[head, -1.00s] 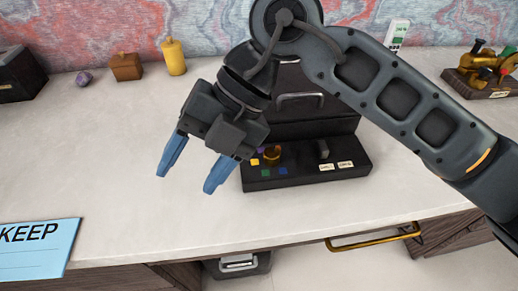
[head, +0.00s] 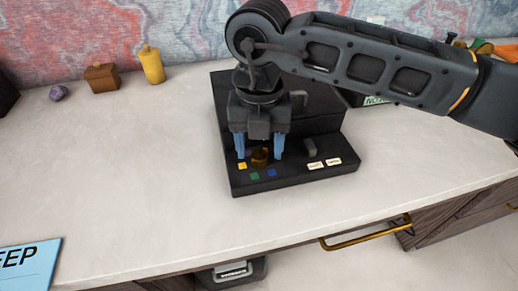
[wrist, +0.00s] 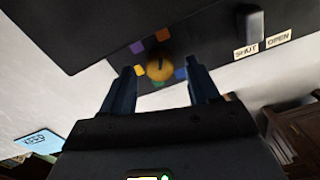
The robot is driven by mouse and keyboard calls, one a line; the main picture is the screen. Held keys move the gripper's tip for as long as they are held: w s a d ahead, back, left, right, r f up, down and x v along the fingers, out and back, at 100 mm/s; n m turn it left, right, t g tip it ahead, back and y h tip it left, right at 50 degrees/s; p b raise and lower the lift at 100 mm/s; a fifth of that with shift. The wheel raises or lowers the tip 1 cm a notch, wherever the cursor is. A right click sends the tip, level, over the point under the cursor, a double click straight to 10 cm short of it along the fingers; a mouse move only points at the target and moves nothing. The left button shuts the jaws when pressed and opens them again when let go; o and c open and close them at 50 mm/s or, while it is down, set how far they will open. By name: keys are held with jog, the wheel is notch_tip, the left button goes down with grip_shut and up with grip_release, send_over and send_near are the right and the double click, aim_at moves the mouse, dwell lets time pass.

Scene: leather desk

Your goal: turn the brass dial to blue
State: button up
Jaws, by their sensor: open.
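The brass dial (head: 260,156) sits on the black panel (head: 300,177), ringed by coloured patches. The blue patch (head: 272,173) is at its front right, beside the green patch (head: 254,176); the yellow patch (head: 242,166) is at front left. In the wrist view the dial (wrist: 159,67) has purple (wrist: 137,47) and orange (wrist: 163,34) patches beyond it, and blue (wrist: 180,73) to its right. A dark mark shows on the dial, but I cannot tell where it points. My gripper (head: 259,152) is open, pointing down, one blue finger on each side of the dial; contact is unclear.
On the same panel a grey lever (head: 310,147) stands right of the dial, behind SHUT (head: 315,166) and OPEN (head: 333,161) labels. A yellow bottle (head: 152,66) and a brown box (head: 102,77) stand at back left.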

jog(key=shift+f, duration=0.75)
jog(key=shift+c, duration=0.3)
jog(key=c, duration=1)
